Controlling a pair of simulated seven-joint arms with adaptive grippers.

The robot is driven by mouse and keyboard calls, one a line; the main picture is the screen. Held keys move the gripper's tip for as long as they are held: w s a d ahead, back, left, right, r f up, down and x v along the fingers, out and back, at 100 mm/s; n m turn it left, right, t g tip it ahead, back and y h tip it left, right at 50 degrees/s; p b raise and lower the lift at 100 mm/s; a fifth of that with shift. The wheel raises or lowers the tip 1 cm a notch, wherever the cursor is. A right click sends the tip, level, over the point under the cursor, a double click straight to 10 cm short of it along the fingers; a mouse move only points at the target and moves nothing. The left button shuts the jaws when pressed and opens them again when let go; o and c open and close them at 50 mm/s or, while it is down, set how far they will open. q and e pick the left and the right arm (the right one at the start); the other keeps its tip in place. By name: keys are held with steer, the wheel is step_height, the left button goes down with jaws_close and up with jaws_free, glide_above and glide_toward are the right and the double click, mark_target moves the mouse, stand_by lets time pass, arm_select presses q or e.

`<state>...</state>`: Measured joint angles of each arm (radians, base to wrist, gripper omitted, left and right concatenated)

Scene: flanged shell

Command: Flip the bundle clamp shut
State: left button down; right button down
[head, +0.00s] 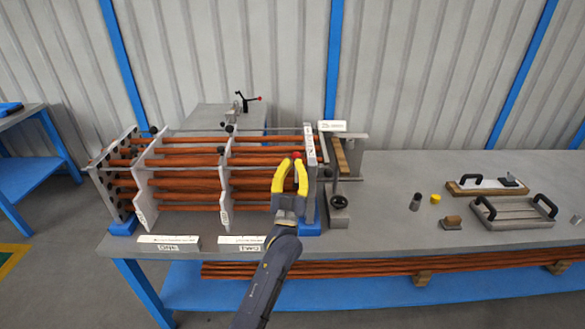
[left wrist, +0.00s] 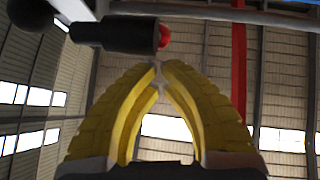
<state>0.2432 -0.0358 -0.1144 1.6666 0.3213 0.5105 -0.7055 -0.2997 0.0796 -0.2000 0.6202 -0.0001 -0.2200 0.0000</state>
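My left gripper (head: 293,164) is in front of the right end of the tube bundle (head: 185,158), with its yellow fingers pointing up and away. In the left wrist view the fingertips (left wrist: 160,68) come together with nothing seen held between them. A black handle with a red end (left wrist: 130,35) lies just beyond and above the tips there. In the head view a red tip (head: 297,155) shows at the fingertips; the rest of that handle is hidden. I cannot tell whether fingers and handle touch. My right gripper is not in view.
Upright plates (head: 142,180) and a right end plate (head: 310,160) hold the tubes. A handwheel (head: 338,202) stands right of them. Handled plates (head: 510,212) and small parts lie on the right of the bench.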

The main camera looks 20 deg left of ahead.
arm_select(q)
steer(key=shift+w, duration=0.1)
stand_by(0.3)
steer(key=shift+w+a+f, duration=0.1)
steer(key=shift+w+a, duration=0.15)
steer(key=shift+w, duration=0.7)
